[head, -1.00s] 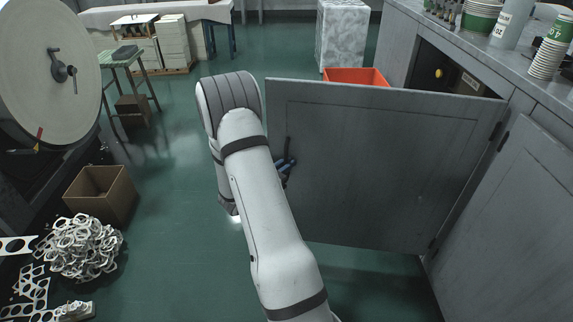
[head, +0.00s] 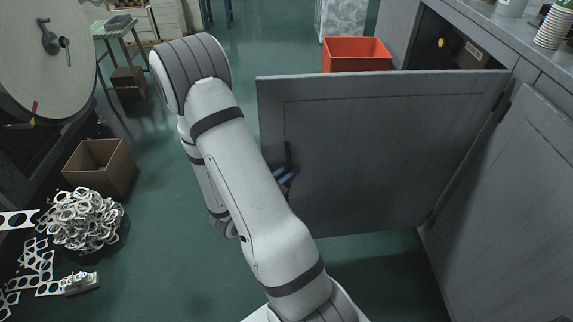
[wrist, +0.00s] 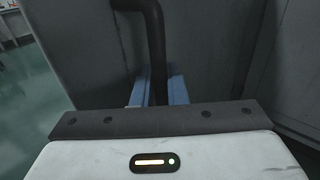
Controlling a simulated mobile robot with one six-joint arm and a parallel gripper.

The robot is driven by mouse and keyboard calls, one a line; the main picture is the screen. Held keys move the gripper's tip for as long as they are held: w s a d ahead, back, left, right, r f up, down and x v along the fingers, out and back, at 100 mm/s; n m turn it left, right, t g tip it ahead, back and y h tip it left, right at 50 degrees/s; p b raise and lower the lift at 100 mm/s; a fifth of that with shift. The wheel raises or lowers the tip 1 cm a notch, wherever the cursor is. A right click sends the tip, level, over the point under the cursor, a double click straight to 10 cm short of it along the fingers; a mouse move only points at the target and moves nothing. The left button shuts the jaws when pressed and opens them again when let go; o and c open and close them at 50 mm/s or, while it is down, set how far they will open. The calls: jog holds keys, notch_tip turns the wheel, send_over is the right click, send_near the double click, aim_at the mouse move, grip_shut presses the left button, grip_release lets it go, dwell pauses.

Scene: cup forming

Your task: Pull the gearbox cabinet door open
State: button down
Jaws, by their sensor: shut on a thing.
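The grey gearbox cabinet door (head: 385,150) stands wide open, swung out from the cabinet on hinges at its right edge. Its dark bar handle (head: 288,153) is near the door's left edge, partly hidden by my arm. In the wrist view the handle (wrist: 154,45) runs down between the two blue fingers of my gripper (wrist: 158,92). My gripper (head: 284,178) is shut on the handle, and the grey door face (wrist: 205,45) is close behind it. In the head view most of the gripper is hidden behind my arm.
An orange bin (head: 357,54) stands on the floor behind the door. The dark cabinet opening (head: 450,45) shows above the door. A cardboard box (head: 100,168) and a pile of metal rings (head: 82,217) lie at left. Green floor between them and the door is free.

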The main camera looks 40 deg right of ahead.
jog(key=shift+w, duration=0.1)
jog(key=c, duration=1.8)
grip_release()
jog(key=shift+o, duration=0.2)
jog(key=s+a+p, duration=0.1)
jog(key=a, duration=0.6)
jog(key=shift+s+a, duration=0.2)
jog(key=shift+a, duration=0.15)
